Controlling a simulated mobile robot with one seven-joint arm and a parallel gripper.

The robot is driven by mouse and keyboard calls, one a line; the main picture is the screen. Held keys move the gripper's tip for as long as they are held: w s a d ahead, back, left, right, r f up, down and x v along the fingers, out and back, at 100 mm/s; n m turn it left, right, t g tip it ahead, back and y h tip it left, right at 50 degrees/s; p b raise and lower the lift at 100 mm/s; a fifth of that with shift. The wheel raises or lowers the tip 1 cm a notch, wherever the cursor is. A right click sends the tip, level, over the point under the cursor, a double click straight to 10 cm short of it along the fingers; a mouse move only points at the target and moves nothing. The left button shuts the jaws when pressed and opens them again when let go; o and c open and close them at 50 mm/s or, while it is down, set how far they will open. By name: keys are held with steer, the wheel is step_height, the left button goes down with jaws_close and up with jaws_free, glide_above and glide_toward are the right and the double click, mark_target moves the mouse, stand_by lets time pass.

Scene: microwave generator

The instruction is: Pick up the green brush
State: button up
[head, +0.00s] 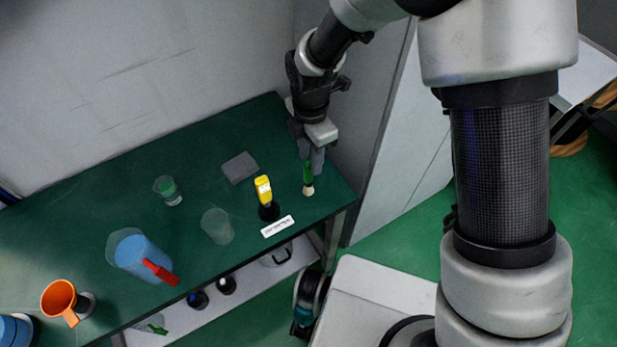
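The green brush (308,177) is at the right end of the dark green table, with its green handle towards my gripper and its pale bristles towards the table's front edge. My gripper (312,163) points down at the handle's upper end, which shows between or just in front of the grey fingers. I cannot tell whether the fingers touch the handle or are closed on it. I also cannot tell whether the brush rests on the table or is held just above it.
Clear cups, a blue jug (140,255) and an orange mug (60,297) stand further left. A wall panel rises close behind my gripper.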

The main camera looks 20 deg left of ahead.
mark_target(308, 174)
steer(key=f, duration=0.6)
steer(key=shift+s+a+f, duration=0.15)
steer(key=shift+s+f, duration=0.15)
jaws_close()
